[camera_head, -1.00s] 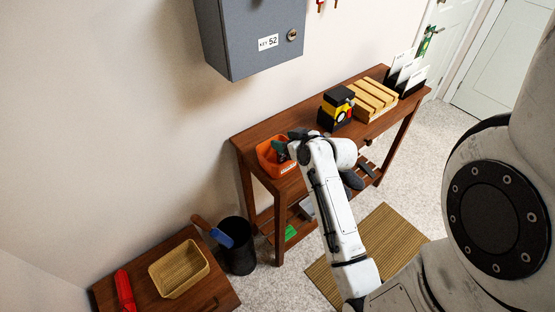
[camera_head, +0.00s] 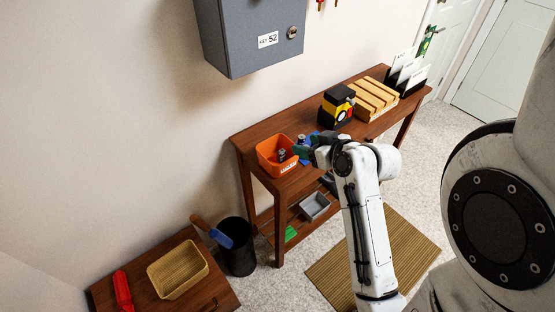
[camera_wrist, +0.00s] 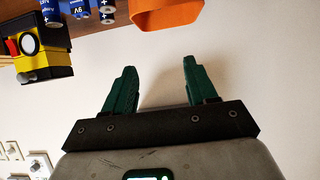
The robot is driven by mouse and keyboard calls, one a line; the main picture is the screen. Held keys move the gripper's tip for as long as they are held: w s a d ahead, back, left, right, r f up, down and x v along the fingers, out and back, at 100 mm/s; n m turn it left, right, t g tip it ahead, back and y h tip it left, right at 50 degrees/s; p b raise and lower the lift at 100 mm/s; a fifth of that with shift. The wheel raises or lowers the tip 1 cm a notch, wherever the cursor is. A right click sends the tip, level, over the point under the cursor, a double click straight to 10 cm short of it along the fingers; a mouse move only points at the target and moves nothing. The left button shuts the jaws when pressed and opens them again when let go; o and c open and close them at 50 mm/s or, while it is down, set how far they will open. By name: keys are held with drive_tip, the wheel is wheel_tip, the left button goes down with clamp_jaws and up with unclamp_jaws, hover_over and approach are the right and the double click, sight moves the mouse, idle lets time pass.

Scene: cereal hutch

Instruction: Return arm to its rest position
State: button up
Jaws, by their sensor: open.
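My gripper shows in the wrist view (camera_wrist: 155,85) with its two green fingers apart and nothing between them. In the head view my gripper (camera_head: 303,146) is at the table's front edge, just right of the orange bin (camera_head: 268,158). My white forearm reaches up from the lower right and hides part of the table front and the lower shelf.
A yellow-black device (camera_head: 337,106), a slatted wooden block (camera_head: 375,97) and a card holder stand to the right. A grey key cabinet (camera_head: 250,40) hangs above. A black bin (camera_head: 238,250) and low cabinet are lower left.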

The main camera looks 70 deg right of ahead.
drive_tip(key=shift+r, duration=0.1)
idle(0.5)
drive_tip(key=w+a+f+n+g+y, duration=0.1)
drive_tip(key=w+a+f+y, duration=0.1)
drive_tip(key=a+f, duration=0.15)
drive_tip(key=w+a+f+n+y, duration=0.1)
drive_tip(key=w+a+f, duration=0.1)
drive_tip(key=a, duration=0.3)
drive_tip(key=s+a+f+n+g+y, duration=0.1)
drive_tip(key=s+a+f+n+g, duration=0.1)
drive_tip(key=a, duration=0.6)
drive_tip(key=s+a+f+n+g+y, duration=0.1)
drive_tip(key=s+a+f+g, duration=0.3)
drive_tip(key=a, duration=0.5)
wheel_tip(320, 180, down, 2)
drive_tip(key=shift+a+f+n+g+y, duration=0.2)
drive_tip(key=shift+n+g+y, duration=0.3)
drive_tip(key=shift+g, duration=0.7)
